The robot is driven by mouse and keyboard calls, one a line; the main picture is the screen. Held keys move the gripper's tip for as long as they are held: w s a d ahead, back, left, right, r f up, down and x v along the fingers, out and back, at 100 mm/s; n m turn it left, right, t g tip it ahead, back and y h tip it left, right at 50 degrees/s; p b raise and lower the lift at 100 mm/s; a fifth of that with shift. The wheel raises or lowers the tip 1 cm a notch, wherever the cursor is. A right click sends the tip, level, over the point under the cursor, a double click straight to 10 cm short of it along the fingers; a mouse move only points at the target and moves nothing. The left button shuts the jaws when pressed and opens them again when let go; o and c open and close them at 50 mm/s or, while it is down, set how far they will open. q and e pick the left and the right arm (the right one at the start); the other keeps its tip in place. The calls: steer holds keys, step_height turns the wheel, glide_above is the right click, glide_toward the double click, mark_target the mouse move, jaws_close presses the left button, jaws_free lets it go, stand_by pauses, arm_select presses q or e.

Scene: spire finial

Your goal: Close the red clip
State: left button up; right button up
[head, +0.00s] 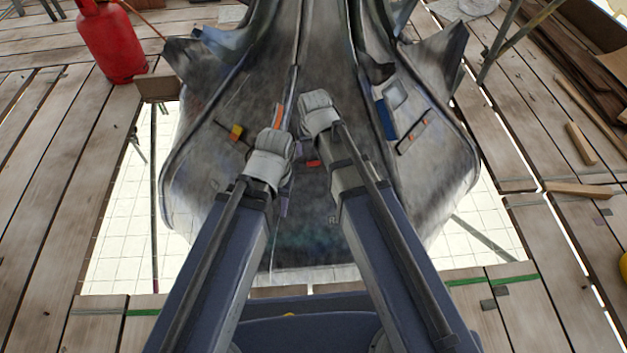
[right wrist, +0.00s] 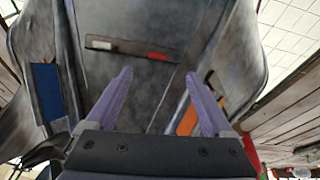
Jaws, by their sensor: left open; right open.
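The red clip (right wrist: 157,57) is a small red piece on a dark strip (right wrist: 130,50) fixed to the grey spire panel. A white block sits on the same strip, apart from the red piece. In the head view the red piece (head: 312,163) shows between my two arms; the rest of its strip is hidden. My right gripper (right wrist: 157,75) is open and empty, its purple fingers pointing toward the strip; their distance from it is unclear. In the head view its fingers are hidden behind its wrist. My left gripper (head: 290,178) is open, its purple fingers partly visible beside the red piece.
The spire panel (head: 210,175) also carries an orange piece (head: 278,116), a yellow-orange clip (head: 236,131) at left, and a blue panel (head: 385,119) and dark strip (head: 412,136) at right. Plank decking surrounds it. A red gas cylinder (head: 110,45) stands at the back left.

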steer(key=m+t+b, duration=0.1)
steer(key=b, duration=0.8)
glide_toward(314, 162)
step_height(314, 162, down, 3)
arm_select(q)
step_height(314, 162, down, 12)
steer(key=shift+r, duration=0.15)
arm_select(e)
steer(key=shift+w+f, duration=0.1)
steer(key=shift+w, duration=0.4)
steer(key=shift+f, duration=0.1)
steer(key=b+x, duration=0.7)
steer(key=shift+w+f, duration=0.2)
steer(key=shift+f, duration=0.1)
arm_select(q)
step_height(314, 162, down, 7)
arm_select(e)
steer(key=shift+r, duration=0.1)
steer(key=shift+c, duration=0.3)
